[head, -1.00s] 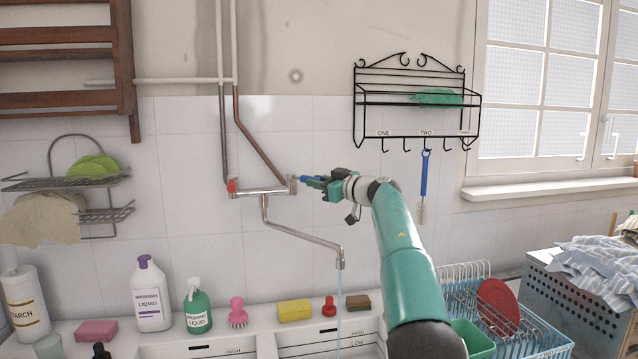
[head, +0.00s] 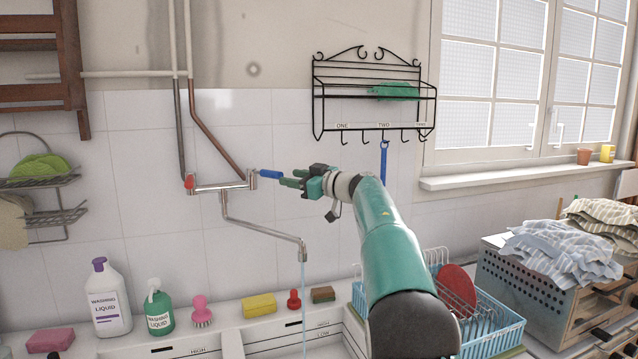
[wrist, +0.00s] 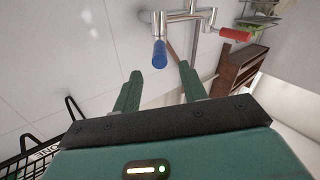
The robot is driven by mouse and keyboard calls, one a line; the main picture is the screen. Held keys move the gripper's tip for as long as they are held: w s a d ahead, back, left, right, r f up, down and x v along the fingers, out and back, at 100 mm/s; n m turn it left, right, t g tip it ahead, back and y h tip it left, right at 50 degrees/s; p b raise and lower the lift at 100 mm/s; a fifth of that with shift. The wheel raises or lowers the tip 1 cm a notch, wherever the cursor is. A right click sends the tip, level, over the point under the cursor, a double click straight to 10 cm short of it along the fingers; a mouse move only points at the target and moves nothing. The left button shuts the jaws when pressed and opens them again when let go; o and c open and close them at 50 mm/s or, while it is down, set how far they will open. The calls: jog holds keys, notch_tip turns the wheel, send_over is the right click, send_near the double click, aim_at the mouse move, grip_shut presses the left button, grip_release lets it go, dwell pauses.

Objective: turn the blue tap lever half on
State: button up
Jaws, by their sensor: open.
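The blue tap lever (head: 270,173) sticks out to the right from the right end of the wall mixer tap (head: 222,187). It also shows in the wrist view (wrist: 160,55), just beyond the fingertips. My gripper (head: 284,180) is open, right beside the lever's free end, and holds nothing. In the wrist view its two green fingers (wrist: 158,76) are spread apart, with the lever's end ahead of the gap between them. The red tap lever (head: 189,182) is at the tap's left end. Water (head: 304,290) runs from the spout (head: 303,250).
Bottles and sponges line the sink's back ledge. A blue dish rack (head: 490,325) stands at lower right. The tiled wall around the lever is clear.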

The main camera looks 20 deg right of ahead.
jog(key=v, duration=0.8)
jog(key=s+r+m+t+h, duration=0.5)
jog(key=r+h, duration=0.1)
jog(key=r, duration=0.1)
jog(key=s+f+m+g+h, duration=0.1)
jog(key=s+f+m+h, duration=0.1)
jog(key=s+m+h, duration=0.4)
jog(key=s+a+f+g, duration=0.4)
jog(key=s+f, duration=0.6)
jog(key=s, duration=0.1)
jog(key=s+a+f+n+g+y, duration=0.1)
jog(key=s+a+f+g, duration=0.3)
jog(key=s+f, duration=0.6)
jog(key=s+a+f+g, duration=0.5)
jog(key=s+f, duration=0.5)
jog(key=s, duration=0.3)
jog(key=shift+s+a+f+n, duration=0.2)
jog(key=shift+f+n, duration=0.05)
jog(key=shift+n, duration=0.05)
